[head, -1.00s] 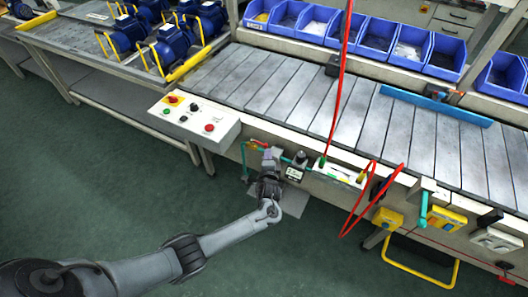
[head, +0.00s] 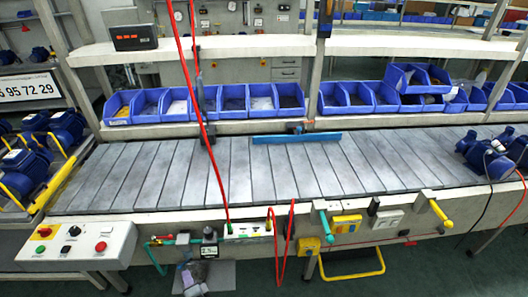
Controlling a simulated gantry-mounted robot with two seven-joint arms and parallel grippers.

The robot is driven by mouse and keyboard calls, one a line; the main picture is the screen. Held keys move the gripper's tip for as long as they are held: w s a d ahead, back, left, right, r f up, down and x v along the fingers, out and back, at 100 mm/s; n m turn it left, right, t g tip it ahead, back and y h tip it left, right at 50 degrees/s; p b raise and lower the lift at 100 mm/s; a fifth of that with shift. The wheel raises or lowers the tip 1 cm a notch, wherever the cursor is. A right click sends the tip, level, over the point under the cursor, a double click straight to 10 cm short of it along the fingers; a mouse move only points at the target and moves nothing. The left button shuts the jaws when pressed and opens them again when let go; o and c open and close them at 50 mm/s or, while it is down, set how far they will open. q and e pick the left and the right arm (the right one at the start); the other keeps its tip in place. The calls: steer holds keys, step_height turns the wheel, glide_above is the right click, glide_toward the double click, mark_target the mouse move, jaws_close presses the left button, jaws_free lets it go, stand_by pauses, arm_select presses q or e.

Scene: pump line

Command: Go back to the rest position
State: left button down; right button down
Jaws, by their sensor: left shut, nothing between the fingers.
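The rest of my left arm is below the picture. My right gripper is not in view.
The slatted conveyor (head: 230,175) runs across the view, with a control box (head: 75,246) at front left. Blue motors stand at left (head: 65,130) and right (head: 490,155). Blue bins (head: 232,103) line the back. A red hose (head: 197,110) hangs down in front.

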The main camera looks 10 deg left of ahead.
arm_select(q)
steer(key=s+f+n+g+h, duration=0.1)
steer(key=s+f+h, duration=0.15)
steer(key=s, duration=0.45)
steer(key=s+f+g+h, duration=0.1)
steer(key=s+f+g, duration=0.1)
steer(key=s+f, duration=0.35)
steer(key=s+d+r+n+g+h, duration=0.35)
steer(key=s+r, duration=0.35)
steer(key=r, duration=0.3)
steer(key=s+d+r+n+g+h, duration=0.25)
steer(key=s+d+r+n, duration=0.2)
steer(key=s+r, duration=0.35)
step_height(320, 180, up, 35)
steer(key=w+p, duration=0.1)
steer(key=p, duration=3.2)
steer(key=shift+d+m+t+p, duration=0.3)
steer(key=shift+d+t+p, duration=0.05)
steer(key=shift+d+t, duration=0.1)
steer(key=shift+h, duration=0.25)
